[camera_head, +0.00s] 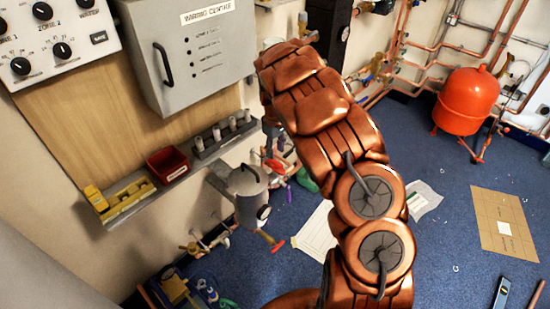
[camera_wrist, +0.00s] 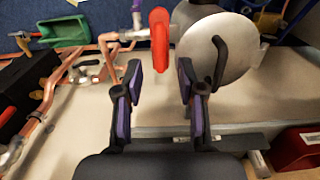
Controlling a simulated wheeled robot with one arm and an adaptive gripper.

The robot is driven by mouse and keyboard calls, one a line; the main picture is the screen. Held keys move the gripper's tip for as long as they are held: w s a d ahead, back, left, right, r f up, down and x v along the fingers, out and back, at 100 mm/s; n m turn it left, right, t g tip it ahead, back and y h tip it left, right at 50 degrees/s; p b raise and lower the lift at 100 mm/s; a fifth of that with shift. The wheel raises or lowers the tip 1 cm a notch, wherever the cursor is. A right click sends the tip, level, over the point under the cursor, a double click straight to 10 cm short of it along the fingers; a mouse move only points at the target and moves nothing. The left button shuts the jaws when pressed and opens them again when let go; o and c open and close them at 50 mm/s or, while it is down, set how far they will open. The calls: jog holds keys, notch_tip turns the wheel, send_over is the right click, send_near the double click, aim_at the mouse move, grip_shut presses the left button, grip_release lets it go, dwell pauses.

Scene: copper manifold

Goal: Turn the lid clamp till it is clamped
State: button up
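A grey metal canister (camera_head: 250,200) stands by the wall below the shelf. Its round lid (camera_wrist: 205,55) fills the upper right of the wrist view and carries a curved black handle (camera_wrist: 219,62). A red handle (camera_wrist: 159,38) on a metal fitting is left of the lid in that view. I cannot tell for sure which of the two handles is the lid clamp. My gripper (camera_wrist: 158,88) is open, with a finger on each side below the red handle. Nothing shows clasped between them. In the head view my arm hides much of the gripper area.
A shelf holds a red bin (camera_head: 167,165) and yellow tools (camera_head: 97,198). A grey control cabinet (camera_head: 190,55) hangs above it. Copper pipes (camera_wrist: 50,95) and a green tray (camera_wrist: 62,31) lie left in the wrist view. A red tank (camera_head: 467,102) stands far right, with open floor before it.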

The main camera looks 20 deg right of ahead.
aim_at(275, 160)
jog(key=shift+f+p, duration=0.35)
jog(key=shift+f, duration=2.05)
jog(key=shift+c, duration=0.3)
grip_shut()
